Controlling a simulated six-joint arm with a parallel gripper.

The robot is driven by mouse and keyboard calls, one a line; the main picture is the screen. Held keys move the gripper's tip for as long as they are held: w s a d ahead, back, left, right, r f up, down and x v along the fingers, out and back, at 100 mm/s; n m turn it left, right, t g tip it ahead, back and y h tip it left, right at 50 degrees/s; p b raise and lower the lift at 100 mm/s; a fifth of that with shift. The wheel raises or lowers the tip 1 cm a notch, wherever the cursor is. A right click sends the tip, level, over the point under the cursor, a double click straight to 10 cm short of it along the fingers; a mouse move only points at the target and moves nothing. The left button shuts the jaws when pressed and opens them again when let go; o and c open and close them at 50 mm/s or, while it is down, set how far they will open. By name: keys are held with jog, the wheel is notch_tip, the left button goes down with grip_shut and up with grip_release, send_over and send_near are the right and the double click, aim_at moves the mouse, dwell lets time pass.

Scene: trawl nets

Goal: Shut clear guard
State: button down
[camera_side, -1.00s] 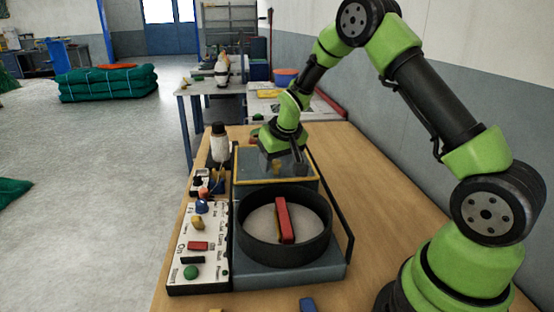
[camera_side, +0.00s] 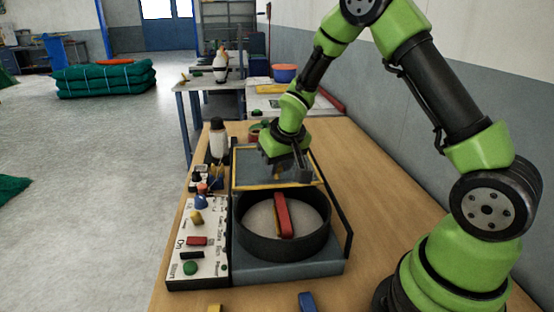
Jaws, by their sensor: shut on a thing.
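The clear guard (camera_side: 247,170) is a see-through panel with a yellow frame, behind the round black drum (camera_side: 243,236). It stands tilted and open, with its near yellow edge just behind the drum's rim. The drum's top is uncovered and shows a pale disc with a red bar (camera_side: 283,215) across it. My gripper (camera_side: 288,172) points down at the guard, right of its middle, and is shut on it. The part of the guard between the fingers is hidden by the gripper.
A white control panel (camera_side: 188,217) with coloured knobs and buttons lies left of the drum. A white bottle (camera_side: 218,142) stands behind it. A black rail (camera_side: 347,225) runs along the right side. The wooden bench (camera_side: 375,205) is clear to the right.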

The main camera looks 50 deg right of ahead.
jog(key=c, duration=0.9)
grip_release()
jog(key=shift+o, duration=0.2)
jog(key=v, duration=1)
